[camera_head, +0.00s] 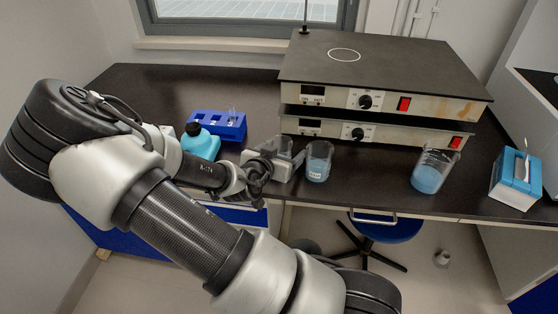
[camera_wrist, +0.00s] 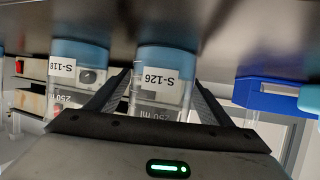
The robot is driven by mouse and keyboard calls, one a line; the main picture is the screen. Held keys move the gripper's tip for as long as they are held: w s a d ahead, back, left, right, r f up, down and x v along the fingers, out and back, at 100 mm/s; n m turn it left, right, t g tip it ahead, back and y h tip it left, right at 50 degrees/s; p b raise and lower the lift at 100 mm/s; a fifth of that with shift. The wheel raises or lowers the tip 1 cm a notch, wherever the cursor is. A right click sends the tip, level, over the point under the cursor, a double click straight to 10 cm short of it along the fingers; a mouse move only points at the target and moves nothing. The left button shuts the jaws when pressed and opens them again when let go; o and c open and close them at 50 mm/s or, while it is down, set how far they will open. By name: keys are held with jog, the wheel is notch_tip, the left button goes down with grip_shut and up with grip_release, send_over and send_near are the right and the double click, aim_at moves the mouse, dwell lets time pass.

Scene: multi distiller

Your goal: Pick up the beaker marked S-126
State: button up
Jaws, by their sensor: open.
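The beaker marked S-126 (camera_wrist: 157,95) is a clear glass beaker with blue liquid and a white label. It appears upside down in the wrist view, which is inverted. My gripper (camera_wrist: 163,82) has one finger on each side of it, open, with the beaker between them. Whether the fingers touch the glass cannot be told. In the head view my gripper (camera_head: 283,158) is at the front of the bench, and the beaker (camera_head: 284,147) is partly hidden by it. A similar beaker marked S-118 (camera_wrist: 70,75) stands beside it, to the right in the head view (camera_head: 319,161).
Two stacked hotplates (camera_head: 375,85) stand close behind the beakers. A blue rack (camera_head: 220,124) and a teal bottle (camera_head: 200,143) stand left of the gripper. A larger beaker (camera_head: 430,175) and a blue-and-white box (camera_head: 516,178) are at the right. Bench space between S-118 and the larger beaker is clear.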

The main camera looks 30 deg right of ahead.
jog(key=c, duration=1.3)
jog(key=shift+o, duration=0.2)
jog(key=shift+r, duration=0.15)
